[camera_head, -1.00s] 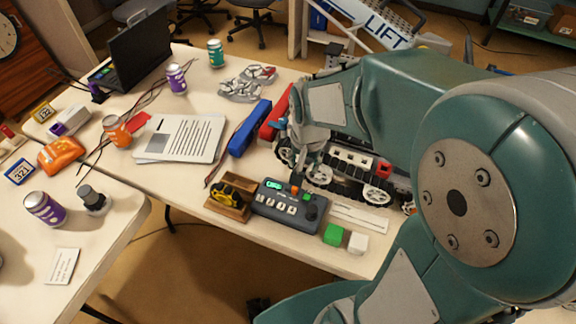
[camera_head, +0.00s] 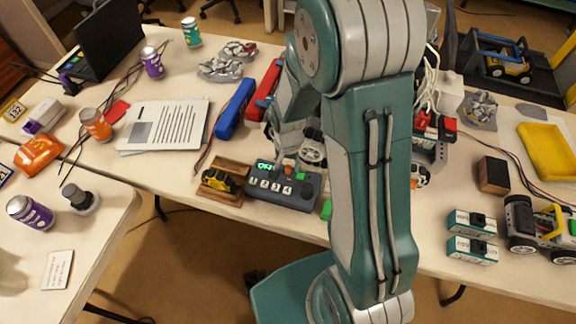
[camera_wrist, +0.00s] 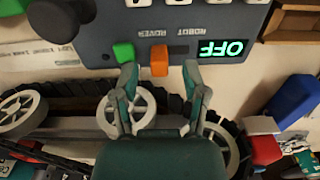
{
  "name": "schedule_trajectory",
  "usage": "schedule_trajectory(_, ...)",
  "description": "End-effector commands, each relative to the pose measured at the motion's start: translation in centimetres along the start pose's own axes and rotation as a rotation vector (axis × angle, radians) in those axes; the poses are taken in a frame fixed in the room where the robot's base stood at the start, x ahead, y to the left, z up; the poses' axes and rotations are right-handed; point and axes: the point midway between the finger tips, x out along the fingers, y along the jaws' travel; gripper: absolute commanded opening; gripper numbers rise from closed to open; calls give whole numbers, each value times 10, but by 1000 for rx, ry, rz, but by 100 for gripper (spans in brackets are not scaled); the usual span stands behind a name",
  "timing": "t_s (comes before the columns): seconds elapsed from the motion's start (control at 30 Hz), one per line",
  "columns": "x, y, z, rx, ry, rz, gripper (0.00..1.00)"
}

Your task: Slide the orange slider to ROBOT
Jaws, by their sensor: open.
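The orange slider (camera_wrist: 159,60) sticks out of the edge of a dark control box (camera_wrist: 95,30), below the small upside-down words ROBOT and ROVER in the wrist view. It sits nearer the ROVER word, on the left there. A lit display (camera_wrist: 222,48) on the box reads OFF. My gripper (camera_wrist: 160,76) is open, its fingertips on either side of the slider in the picture; contact cannot be told. In the head view the box (camera_head: 300,201) and slider (camera_head: 288,170) show just below my gripper (camera_head: 279,158).
A green block (camera_wrist: 124,54) and a dark knob (camera_wrist: 52,22) are left of the slider in the wrist view. A tracked robot with wheels (camera_wrist: 22,110) lies under my gripper. A wooden tray (camera_head: 238,200) with a yellow-black part stands left of the box.

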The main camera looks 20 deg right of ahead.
Motion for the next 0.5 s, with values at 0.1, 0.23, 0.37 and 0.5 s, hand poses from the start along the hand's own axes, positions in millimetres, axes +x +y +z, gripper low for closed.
schedule_trajectory(0.1,12,0,0,0,-1,1,57)
schedule_trajectory(0.23,18,0,0,0,0,-1,57)
schedule_trajectory(0.37,18,1,0,0,1,-2,57)
schedule_trajectory(0.5,18,0,0,0,1,-1,44)
